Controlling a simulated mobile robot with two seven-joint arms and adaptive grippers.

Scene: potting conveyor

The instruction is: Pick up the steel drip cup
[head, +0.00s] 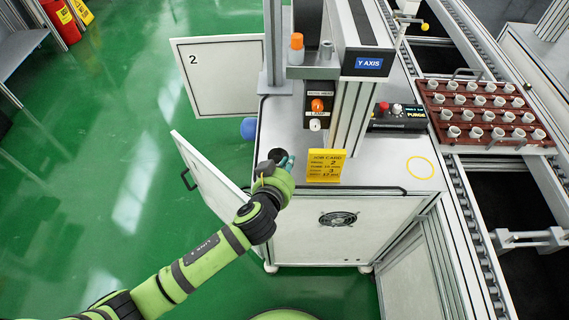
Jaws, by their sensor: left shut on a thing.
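My left gripper (282,160) is at the left edge of the grey cabinet top, left of the yellow job card. It is shut on a small, dark, round-looking thing (275,155), which looks like the steel drip cup. The fingers hide most of it, and I cannot tell whether it is clear of the cabinet top. My right gripper is not in view.
A dispensing column labelled Y AXIS (361,62) stands behind the job card (326,166). A black PURGE box (398,118) is to its right. A cabinet door (205,175) hangs open beside my arm. A red tray (436,128) of white cups sits on the conveyor.

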